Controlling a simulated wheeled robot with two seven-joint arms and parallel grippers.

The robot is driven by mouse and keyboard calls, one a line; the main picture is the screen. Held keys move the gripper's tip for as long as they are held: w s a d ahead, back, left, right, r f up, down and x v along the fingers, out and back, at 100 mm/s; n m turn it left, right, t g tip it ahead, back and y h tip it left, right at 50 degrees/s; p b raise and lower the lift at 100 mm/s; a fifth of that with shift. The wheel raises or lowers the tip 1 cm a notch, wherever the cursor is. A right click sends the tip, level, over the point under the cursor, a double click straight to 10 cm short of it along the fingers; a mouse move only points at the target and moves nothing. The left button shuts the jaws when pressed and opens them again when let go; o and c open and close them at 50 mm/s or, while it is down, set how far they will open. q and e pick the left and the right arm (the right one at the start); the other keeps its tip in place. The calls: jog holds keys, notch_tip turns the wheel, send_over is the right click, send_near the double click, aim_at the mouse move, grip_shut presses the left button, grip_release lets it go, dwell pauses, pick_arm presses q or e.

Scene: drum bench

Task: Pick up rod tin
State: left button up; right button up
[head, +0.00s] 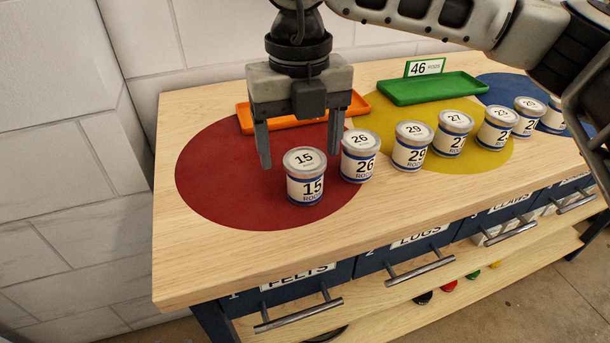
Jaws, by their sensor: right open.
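Several white rod tins with blue bands and grey lids stand upright in a row on the wooden bench. The tin marked 15 (305,187) stands on the red disc at the left end. Right of it are the tin marked 26 (358,166), the tin marked 29 (411,153) and the tin marked 27 (453,138). My right gripper (302,152) points down, open and empty, over the red disc by the tin marked 15. Its fingers appear just behind and above that lid; whether they touch it I cannot tell. My left gripper is not in view.
An orange tray (243,120) lies behind my right gripper, partly hidden. A green tray (433,87) with a card reading 46 (424,67) lies at the back. Red (215,190), yellow (384,118) and blue discs mark the bench. Drawers with handles (298,315) are below its front edge.

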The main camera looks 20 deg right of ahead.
aim_at(305, 158)
jog(key=f, duration=0.4)
jog(key=shift+w+d+f, duration=0.1)
jog(key=shift+d, duration=0.3)
jog(key=shift+f, duration=0.55)
jog(key=c, duration=1)
